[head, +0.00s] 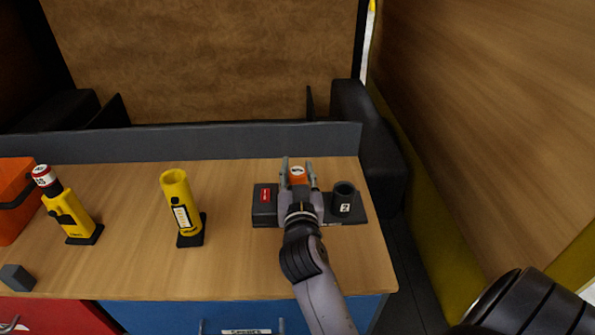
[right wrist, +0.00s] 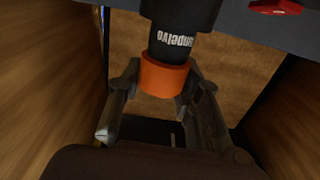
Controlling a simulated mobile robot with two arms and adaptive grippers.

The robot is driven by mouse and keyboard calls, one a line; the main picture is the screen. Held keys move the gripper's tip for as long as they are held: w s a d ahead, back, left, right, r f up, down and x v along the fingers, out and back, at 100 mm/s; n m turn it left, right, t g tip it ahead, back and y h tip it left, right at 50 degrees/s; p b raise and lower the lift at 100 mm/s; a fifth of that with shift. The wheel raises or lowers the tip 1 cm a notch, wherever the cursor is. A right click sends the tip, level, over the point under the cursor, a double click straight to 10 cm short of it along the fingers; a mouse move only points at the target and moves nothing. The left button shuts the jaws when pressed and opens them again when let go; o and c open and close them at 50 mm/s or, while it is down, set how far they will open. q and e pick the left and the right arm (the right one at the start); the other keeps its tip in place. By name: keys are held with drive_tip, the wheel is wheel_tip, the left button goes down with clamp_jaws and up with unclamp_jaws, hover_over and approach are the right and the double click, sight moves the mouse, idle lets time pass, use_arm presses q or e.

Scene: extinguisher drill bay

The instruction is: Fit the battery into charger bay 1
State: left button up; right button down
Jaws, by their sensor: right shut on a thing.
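The battery, dark with an orange end (head: 297,175), is between the fingers of my right gripper (head: 299,172) at the charger. In the right wrist view the battery (right wrist: 170,50) shows white lettering and an orange band, and the right gripper (right wrist: 158,92) is shut on the orange end. Its far end runs into a wider black sleeve (right wrist: 182,10); how deep it sits I cannot tell. The charger (head: 264,215) is a dark base with a red panel at left and an empty-looking round bay marked 2 (head: 344,197) at right. Bay 1 is hidden by my gripper. My left gripper is out of view.
A yellow upright tube holder (head: 177,200) stands left of the charger on the wooden bench (head: 130,265). Farther left are a yellow device with a red-and-white top (head: 68,213), an orange box (head: 14,190) and a small grey block (head: 17,277). A grey rail (head: 190,140) runs behind.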

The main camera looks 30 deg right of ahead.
drive_tip(key=shift+f+b, duration=1.3)
drive_tip(key=shift+f, duration=0.1)
drive_tip(key=c, duration=1.1)
unclamp_jaws()
drive_tip(key=shift+r, duration=0.1)
drive_tip(key=shift+o, duration=0.2)
